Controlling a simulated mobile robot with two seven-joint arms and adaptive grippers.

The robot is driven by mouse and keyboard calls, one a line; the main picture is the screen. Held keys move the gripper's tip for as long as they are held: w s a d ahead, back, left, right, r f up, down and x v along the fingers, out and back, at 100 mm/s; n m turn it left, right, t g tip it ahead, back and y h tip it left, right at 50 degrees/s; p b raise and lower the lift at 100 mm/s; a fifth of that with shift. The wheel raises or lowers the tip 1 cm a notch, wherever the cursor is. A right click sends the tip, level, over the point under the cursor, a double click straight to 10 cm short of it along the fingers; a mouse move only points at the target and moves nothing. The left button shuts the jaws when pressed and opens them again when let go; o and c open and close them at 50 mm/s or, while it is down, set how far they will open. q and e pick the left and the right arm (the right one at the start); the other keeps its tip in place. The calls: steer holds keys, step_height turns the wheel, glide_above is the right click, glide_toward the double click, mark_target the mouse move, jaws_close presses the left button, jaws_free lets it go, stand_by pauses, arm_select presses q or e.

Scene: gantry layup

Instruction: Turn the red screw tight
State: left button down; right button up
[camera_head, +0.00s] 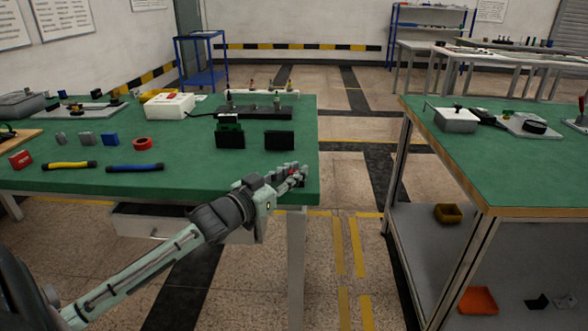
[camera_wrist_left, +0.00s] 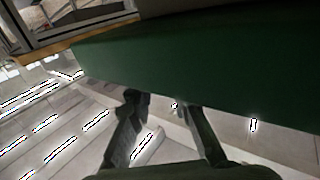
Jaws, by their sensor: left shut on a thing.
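My left gripper (camera_head: 298,176) is at the front right corner of the green-topped table, its fingers close to the table edge. A small patch of red (camera_head: 292,171) shows at its fingers and looks like the red screw; most of it is hidden by the fingers. In the left wrist view the two fingers of my left gripper (camera_wrist_left: 163,103) reach to the green table edge (camera_wrist_left: 190,65), with a gap between them. What they grip is too small and dark to make out there. My right gripper is out of view.
On the green table (camera_head: 190,178) lie a yellow-handled tool (camera_head: 69,165), a blue-handled tool (camera_head: 135,168), a red ring (camera_head: 142,143) and black blocks (camera_head: 279,140). A second green table (camera_head: 500,165) stands right, across an open aisle (camera_head: 350,190).

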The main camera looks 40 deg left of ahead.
arm_select(q)
steer(key=c, duration=1.4)
jaws_free()
steer(key=shift+o, duration=0.2)
steer(key=s+a, duration=0.1)
steer(key=s, duration=1.1)
